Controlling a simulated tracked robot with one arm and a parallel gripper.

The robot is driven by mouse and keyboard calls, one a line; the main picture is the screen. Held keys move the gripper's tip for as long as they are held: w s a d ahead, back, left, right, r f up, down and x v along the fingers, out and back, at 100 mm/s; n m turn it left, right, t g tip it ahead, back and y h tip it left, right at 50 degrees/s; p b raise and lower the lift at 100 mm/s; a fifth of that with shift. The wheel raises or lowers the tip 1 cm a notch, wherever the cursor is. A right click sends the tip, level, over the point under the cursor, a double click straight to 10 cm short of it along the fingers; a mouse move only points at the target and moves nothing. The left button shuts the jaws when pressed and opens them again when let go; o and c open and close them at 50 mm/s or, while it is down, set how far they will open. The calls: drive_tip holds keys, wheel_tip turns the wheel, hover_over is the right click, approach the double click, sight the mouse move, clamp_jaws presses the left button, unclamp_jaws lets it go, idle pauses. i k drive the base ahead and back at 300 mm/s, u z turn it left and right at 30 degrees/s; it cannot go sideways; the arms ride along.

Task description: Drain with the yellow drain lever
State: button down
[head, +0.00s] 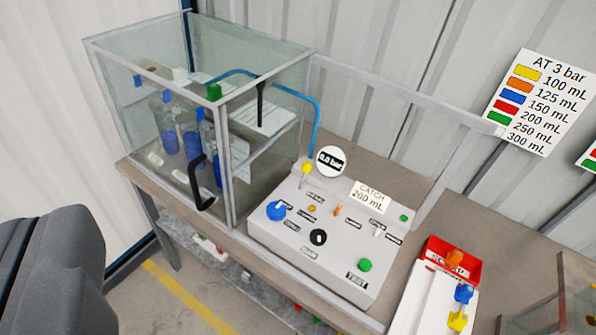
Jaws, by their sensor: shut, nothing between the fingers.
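The yellow drain lever (306,170) is a yellow ball on a thin upright stem at the back left of the sloped grey control panel (265,235). It stands beside the round gauge (331,161), which appears to read 0.0 bar. A card (369,194) on the panel reads "CATCH 200 mL". My gripper (50,272) shows as a dark grey shape at the lower left edge. It is shut and empty, well apart from the lever. Its fingertips are not clearly seen.
A clear glass box (120,95) with a black handle (196,183) holds several blue-filled bottles left of the panel. The panel bears a blue knob (276,210), a black knob (318,237) and green buttons. A red tray (438,250) stands right. A colour chart (540,100) hangs behind.

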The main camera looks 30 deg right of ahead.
sight(307, 166)
drive_tip(key=k, duration=0.6)
drive_tip(key=z, duration=0.4)
drive_tip(key=i, duration=1.5)
drive_tip(key=u, duration=0.2)
